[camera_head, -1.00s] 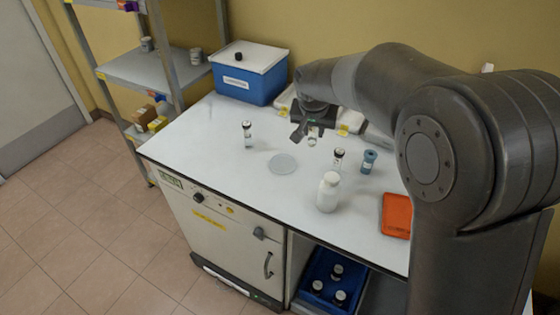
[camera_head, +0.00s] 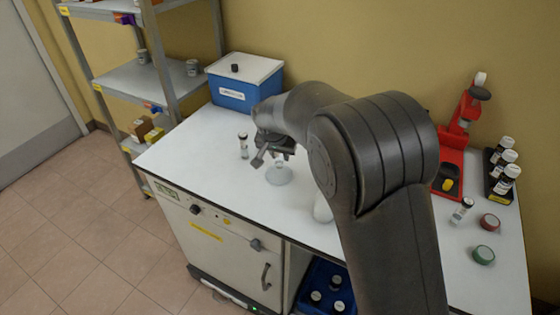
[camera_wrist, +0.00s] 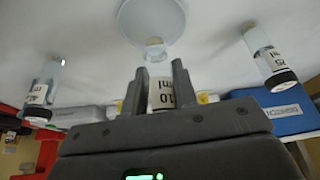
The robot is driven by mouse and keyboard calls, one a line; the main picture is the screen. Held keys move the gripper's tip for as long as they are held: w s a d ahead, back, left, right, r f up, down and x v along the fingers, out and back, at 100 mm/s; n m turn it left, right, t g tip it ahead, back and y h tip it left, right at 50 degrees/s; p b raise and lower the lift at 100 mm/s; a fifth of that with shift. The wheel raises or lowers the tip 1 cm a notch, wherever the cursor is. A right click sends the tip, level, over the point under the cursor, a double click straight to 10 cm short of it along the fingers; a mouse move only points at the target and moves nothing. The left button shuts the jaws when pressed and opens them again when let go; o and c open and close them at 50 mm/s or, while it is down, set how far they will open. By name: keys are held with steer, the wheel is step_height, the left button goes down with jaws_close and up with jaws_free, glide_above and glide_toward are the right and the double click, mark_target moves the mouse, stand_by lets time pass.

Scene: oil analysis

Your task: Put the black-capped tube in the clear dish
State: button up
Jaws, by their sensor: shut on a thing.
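My gripper (camera_head: 273,155) is shut on a labelled tube (camera_wrist: 161,95), marked "10 ml" in the wrist view. The tube's clear end points towards the dish and its cap end is hidden by my gripper, so I cannot tell the cap's colour. The clear dish (camera_head: 279,177) is a round disc on the white bench, just below and beside my gripper; it also shows at the top of the wrist view (camera_wrist: 150,14). A black-capped tube (camera_head: 243,146) stands upright left of the dish. Another black-capped tube (camera_wrist: 45,82) shows at left in the wrist view.
A blue box with a white lid (camera_head: 245,82) stands at the back left.

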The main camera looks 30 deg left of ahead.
mark_target(280, 161)
steer(key=shift+f, duration=1.4)
steer(key=shift+f, duration=0.1)
steer(key=o, duration=0.9)
steer(key=shift+o, duration=0.2)
steer(key=v, duration=1.2)
steer(key=shift+w+d, duration=0.15)
steer(key=shift+d, duration=0.05)
